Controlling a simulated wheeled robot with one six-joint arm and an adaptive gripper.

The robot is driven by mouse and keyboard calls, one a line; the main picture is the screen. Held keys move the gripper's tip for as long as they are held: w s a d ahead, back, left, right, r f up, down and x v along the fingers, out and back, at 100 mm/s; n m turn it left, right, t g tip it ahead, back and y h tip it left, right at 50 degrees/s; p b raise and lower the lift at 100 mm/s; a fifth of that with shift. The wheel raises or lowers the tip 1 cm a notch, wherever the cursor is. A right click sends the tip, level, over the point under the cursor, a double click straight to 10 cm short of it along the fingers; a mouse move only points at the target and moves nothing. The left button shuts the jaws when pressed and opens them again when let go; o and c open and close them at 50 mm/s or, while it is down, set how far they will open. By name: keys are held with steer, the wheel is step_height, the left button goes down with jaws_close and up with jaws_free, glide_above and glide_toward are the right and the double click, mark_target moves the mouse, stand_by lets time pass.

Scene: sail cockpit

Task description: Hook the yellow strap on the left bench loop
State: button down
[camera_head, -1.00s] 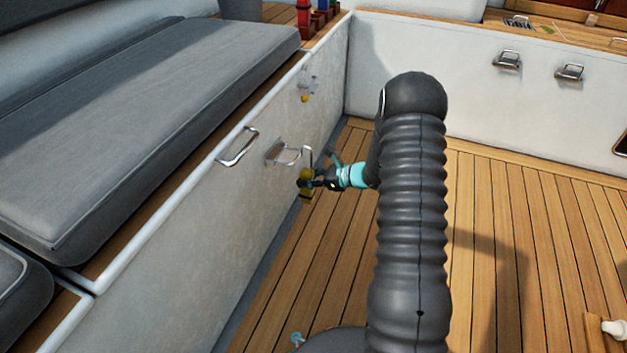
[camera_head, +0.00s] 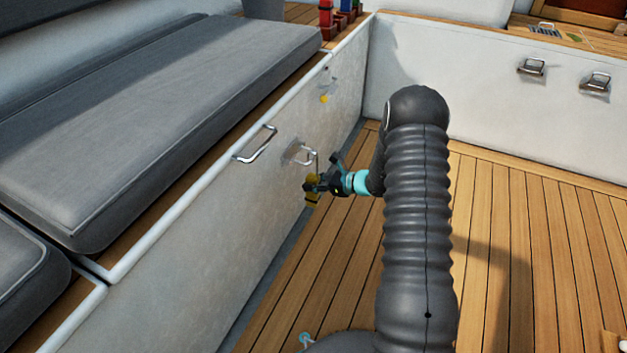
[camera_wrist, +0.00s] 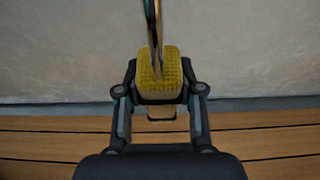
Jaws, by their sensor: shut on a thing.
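My gripper (camera_head: 320,187) is shut on the yellow strap (camera_head: 312,199), low beside the left bench's white side wall. In the wrist view the strap's ribbed yellow block (camera_wrist: 147,82) sits between my fingertips (camera_wrist: 160,98). A thin metal hook (camera_wrist: 153,35) rises from it past the top of the picture. On the wall, a metal loop on a plate (camera_head: 302,155) is just above and left of the strap in the head view. The hook's upper end appears close to the loop; I cannot tell whether they touch or are engaged.
A longer metal handle (camera_head: 256,146) is on the same wall, left of the loop. A small fitting with a yellow part (camera_head: 325,97) is farther along. The grey bench cushion (camera_head: 160,120) lies above. The teak floor (camera_head: 510,220) is open to the right.

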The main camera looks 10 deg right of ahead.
steer(key=shift+f, duration=0.25)
steer(key=c, duration=0.7)
jaws_free()
steer(key=shift+o, duration=0.2)
